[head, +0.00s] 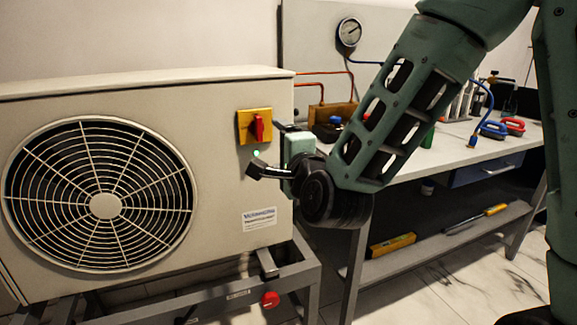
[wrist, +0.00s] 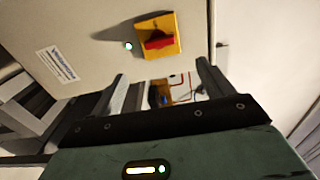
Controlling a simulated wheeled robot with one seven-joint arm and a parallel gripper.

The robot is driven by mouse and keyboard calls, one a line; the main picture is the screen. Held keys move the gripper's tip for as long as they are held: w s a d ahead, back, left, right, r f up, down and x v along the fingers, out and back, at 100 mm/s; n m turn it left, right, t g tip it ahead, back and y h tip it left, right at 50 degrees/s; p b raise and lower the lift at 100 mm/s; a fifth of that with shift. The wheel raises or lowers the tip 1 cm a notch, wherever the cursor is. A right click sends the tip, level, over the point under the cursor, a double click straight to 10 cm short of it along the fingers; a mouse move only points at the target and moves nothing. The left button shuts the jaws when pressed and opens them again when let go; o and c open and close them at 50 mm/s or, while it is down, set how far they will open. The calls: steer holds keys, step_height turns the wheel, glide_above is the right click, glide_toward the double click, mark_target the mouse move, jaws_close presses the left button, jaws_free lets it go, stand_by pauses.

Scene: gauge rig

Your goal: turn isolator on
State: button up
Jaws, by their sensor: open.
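The isolator is a yellow plate with a red handle (head: 259,127) on the right part of the outdoor unit's front. The handle looks upright in the head view. The isolator also shows in the wrist view (wrist: 158,38), beyond the fingertips, with the red handle lying roughly across the picture. A small green light (head: 256,153) glows just below it; it also shows in the wrist view (wrist: 128,46). My gripper (head: 267,147) is open and empty, just right of and below the isolator. Its two fingers show in the wrist view (wrist: 161,68), apart from the handle.
The beige outdoor unit (head: 215,95) with its fan grille stands on a grey frame with a red round knob (head: 270,299). A workbench (head: 420,157) with a pressure gauge (head: 349,32), copper pipes and several tools stands behind my arm. A yellow level (head: 392,244) lies on its lower shelf.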

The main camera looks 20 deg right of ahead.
steer(key=shift+s+f+b, duration=0.15)
steer(key=shift+s+b, duration=1.95)
steer(key=shift+b, duration=1.8)
